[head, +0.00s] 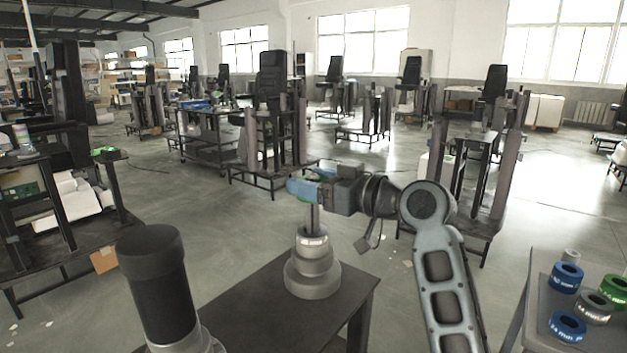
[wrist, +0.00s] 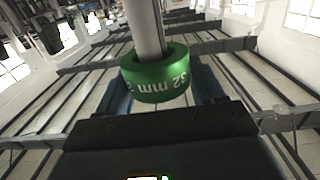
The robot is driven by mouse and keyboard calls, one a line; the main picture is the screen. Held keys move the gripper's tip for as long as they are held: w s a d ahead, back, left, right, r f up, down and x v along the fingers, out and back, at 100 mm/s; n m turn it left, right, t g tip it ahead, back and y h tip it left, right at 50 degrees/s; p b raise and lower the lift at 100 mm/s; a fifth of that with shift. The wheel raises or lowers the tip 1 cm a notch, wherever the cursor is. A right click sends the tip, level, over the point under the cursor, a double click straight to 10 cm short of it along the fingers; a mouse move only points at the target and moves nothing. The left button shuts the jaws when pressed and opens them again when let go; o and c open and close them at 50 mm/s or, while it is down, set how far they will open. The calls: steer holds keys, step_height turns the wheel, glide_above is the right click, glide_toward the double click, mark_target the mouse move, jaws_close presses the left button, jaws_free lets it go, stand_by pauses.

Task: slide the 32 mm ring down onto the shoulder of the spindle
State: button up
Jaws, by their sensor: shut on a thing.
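The spindle (head: 313,270) stands upright on a dark table, with a stepped grey base and a thin shaft rising from it. A pale band with marks shows where the shaft meets the base. My gripper (head: 306,187) is at the upper part of the shaft, well above the wide steps. In the wrist view my gripper (wrist: 160,88) is shut on the green 32 mm ring (wrist: 155,84), a blue finger on each side. The grey shaft (wrist: 147,28) runs into the ring's hole. The head view mostly hides the ring behind the fingers.
The dark table (head: 262,312) around the spindle is bare. A side table (head: 537,300) at right holds a blue ring (head: 567,278), a grey ring (head: 594,308), another blue ring (head: 567,327) and a green ring (head: 616,291). A dark cylinder (head: 157,280) stands at front left.

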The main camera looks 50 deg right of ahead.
mark_target(318, 216)
steer(key=shift+f+b, duration=2.75)
steer(key=shift+f, duration=0.6)
steer(key=o, duration=1.2)
steer(key=shift+o, duration=0.2)
steer(key=s, duration=0.8)
steer(key=shift+d+r+b, duration=0.15)
steer(key=shift+b, duration=0.2)
